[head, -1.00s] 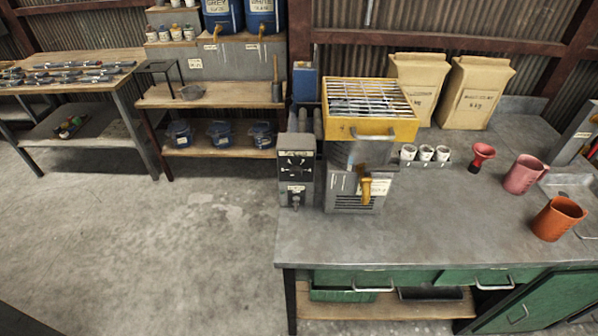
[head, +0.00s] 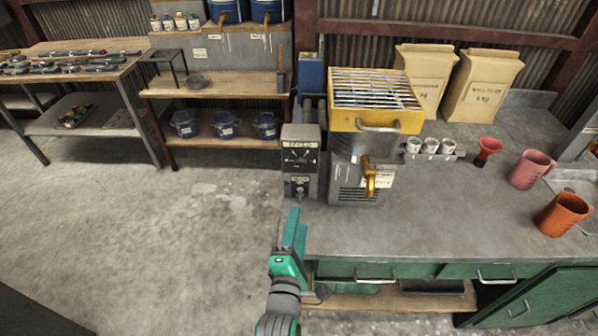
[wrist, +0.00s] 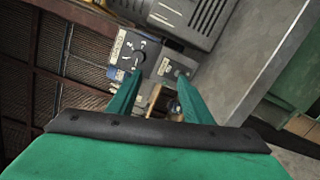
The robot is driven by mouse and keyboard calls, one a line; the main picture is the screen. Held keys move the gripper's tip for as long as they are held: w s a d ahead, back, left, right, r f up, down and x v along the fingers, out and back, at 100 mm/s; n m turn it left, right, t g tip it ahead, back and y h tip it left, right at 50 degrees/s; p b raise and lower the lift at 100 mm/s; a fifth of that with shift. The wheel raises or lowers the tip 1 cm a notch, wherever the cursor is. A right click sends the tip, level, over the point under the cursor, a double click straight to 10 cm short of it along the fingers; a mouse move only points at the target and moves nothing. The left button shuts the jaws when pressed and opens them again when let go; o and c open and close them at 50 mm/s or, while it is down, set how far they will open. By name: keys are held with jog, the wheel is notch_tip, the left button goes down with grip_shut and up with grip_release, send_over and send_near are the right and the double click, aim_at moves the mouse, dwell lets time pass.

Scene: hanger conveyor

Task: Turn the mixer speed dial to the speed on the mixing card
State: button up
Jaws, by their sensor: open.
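The mixer speed dial (head: 299,158) is a dark panel with a pointer and light marks, on the front of a grey control box (head: 301,135) at the bench's left end. A plate above it seems to read SPEED. The dial also shows in the wrist view (wrist: 139,56), ahead of the fingers. My gripper (head: 294,228) is open and empty, in front of and below the control box, apart from it. Its green fingers (wrist: 150,98) spread in the wrist view. A white card (head: 380,177) is on the mixer's front, partly behind the yellow handle; its text is too small to read.
The mixer (head: 357,150) with a yellow grated top (head: 376,95) stands right of the control box. The floor to the left is clear.

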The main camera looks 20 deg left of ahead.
aim_at(300, 166)
jog(key=w+a+r+n, duration=0.1)
jog(key=w, duration=0.3)
jog(key=w+a+r+n, duration=0.1)
jog(key=w+a+r, duration=0.1)
jog(key=w, duration=0.3)
jog(key=w+a+r+n, duration=0.1)
jog(key=w+r, duration=0.1)
jog(key=w, duration=0.3)
jog(key=shift+a+n, duration=0.25)
jog(key=shift+n, duration=0.05)
jog(key=shift+f, duration=0.1)
jog(key=c, duration=1.1)
